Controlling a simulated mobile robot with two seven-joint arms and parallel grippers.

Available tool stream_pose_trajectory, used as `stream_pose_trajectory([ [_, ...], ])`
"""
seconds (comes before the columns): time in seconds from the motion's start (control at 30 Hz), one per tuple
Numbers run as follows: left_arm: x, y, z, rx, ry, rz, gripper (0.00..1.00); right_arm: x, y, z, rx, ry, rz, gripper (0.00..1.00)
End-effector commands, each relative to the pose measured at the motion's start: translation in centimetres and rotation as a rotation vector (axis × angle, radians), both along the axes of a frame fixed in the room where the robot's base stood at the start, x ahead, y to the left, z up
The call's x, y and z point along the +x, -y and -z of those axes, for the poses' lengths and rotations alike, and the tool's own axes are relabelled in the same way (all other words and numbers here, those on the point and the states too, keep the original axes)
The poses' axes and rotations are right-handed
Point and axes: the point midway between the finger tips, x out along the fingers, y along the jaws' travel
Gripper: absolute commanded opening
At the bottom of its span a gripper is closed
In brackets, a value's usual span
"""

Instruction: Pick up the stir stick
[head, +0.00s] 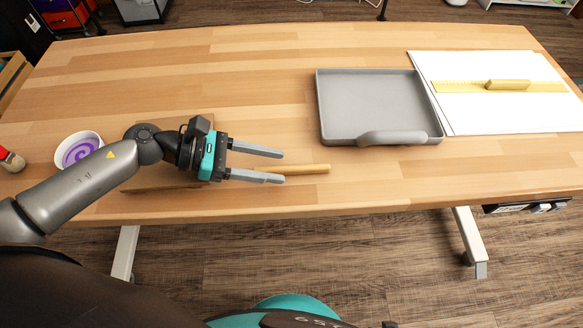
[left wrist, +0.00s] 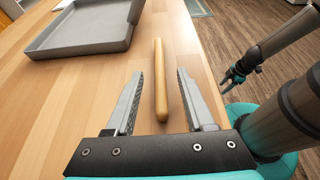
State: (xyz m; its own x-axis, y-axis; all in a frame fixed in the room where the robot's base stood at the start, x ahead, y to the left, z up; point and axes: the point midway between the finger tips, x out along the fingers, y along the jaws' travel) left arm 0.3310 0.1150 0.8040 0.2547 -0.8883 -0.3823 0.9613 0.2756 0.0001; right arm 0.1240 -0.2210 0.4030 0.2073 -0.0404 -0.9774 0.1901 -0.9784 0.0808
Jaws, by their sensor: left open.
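The stir stick (head: 308,169) is a plain light-wood rod lying on the table near its front edge. My left gripper (head: 283,166) is open, with its fingers pointing right along the table at the stick's left end. In the left wrist view, the near part of the stick (left wrist: 159,80) lies between the two spread fingers, closer to the right one, with no clear contact. I cannot tell the fingers' exact height above it. My right gripper (left wrist: 235,75) shows small at the right of the left wrist view, off the table's front side; its jaw opening is unclear.
A grey tray (head: 368,100) stands behind and right of the stick. A white board (head: 465,117) with a yellow ruler (head: 455,86) lies at the right. A bowl with purple swirl (head: 79,150) is left, beside my left arm. Bare wood separates stick and tray.

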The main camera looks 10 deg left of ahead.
Motion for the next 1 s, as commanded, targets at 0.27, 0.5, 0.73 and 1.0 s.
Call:
stream_pose_trajectory([
  [0.27,0.7,2.4,1.2,0.000,0.000,-0.001,0.54,0.5,-0.4,-0.1,0.004,-0.001,-0.001,0.50],
  [0.5,0.7,2.4,1.2,0.001,0.000,-0.001,0.48,0.5,-0.5,-0.1,0.004,-0.001,-0.001,0.50],
  [0.73,0.7,2.3,1.2,0.001,0.000,-0.001,0.22,0.6,-0.5,-0.1,0.004,0.000,-0.001,0.50],
  [1.0,0.7,2.3,1.2,0.001,0.000,-0.001,0.00,0.5,-0.5,-0.1,0.004,0.000,-0.001,0.50],
])
